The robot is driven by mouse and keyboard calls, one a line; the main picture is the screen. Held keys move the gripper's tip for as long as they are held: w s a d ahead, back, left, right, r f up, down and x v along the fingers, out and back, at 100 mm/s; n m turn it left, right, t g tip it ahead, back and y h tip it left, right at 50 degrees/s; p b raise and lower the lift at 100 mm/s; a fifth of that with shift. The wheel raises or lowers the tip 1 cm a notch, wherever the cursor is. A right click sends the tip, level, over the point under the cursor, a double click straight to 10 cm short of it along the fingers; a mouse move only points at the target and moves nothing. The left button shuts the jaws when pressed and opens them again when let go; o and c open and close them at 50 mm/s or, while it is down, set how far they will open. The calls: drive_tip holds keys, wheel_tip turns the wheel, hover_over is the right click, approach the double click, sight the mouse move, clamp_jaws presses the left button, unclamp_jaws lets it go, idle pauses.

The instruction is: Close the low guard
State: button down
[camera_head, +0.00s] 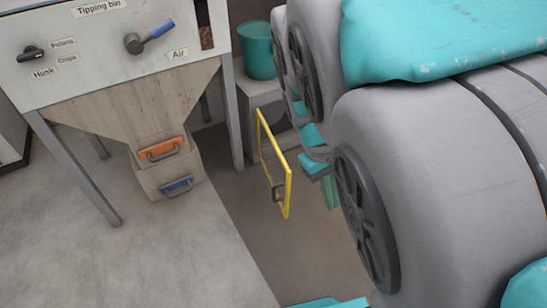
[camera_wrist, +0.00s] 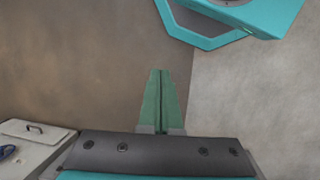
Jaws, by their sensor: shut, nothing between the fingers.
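The low guard is a yellow frame (camera_head: 273,140) near the middle of the head view. It stands out from the machine over the brown floor, with a small dark handle or latch (camera_head: 278,195) near its lower near corner. My gripper (camera_head: 331,193), with green fingers, is just right of the guard, partly hidden by my arm. The gap between them is hard to judge. In the wrist view my gripper (camera_wrist: 160,72) is shut and empty, pointing over bare floor. The guard does not show in the wrist view.
The tipping bin (camera_head: 110,50) is at left on metal legs, with a black knob (camera_head: 32,53) and a blue-handled lever (camera_head: 150,36). Below it are an orange handle (camera_head: 160,149) and a blue handle (camera_head: 177,184). A teal bucket (camera_head: 258,50) stands behind. Floor in front is clear.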

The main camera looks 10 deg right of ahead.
drive_tip(key=w+a+f+n+h+b, duration=0.2)
drive_tip(key=w+n, duration=0.2)
drive_tip(key=w, duration=0.4)
drive_tip(key=w+a+f+n+h+b, duration=0.1)
drive_tip(key=w+f+n+h+b, duration=0.2)
drive_tip(key=w, duration=0.6)
drive_tip(key=w+a+f+n+t+h+b, duration=0.1)
drive_tip(key=w+a+f+n, duration=0.3)
drive_tip(key=a+n, duration=0.15)
drive_tip(key=w+a+f+n+t+h, duration=0.1)
drive_tip(key=w+a+f+n+t, duration=0.1)
drive_tip(key=w+a+f+n, duration=0.4)
drive_tip(key=m+b, duration=0.2)
approach(287, 173)
drive_tip(key=x, duration=0.5)
drive_tip(key=shift+w+a+f, duration=0.15)
drive_tip(key=shift+f, duration=0.35)
drive_tip(key=shift+d, duration=0.45)
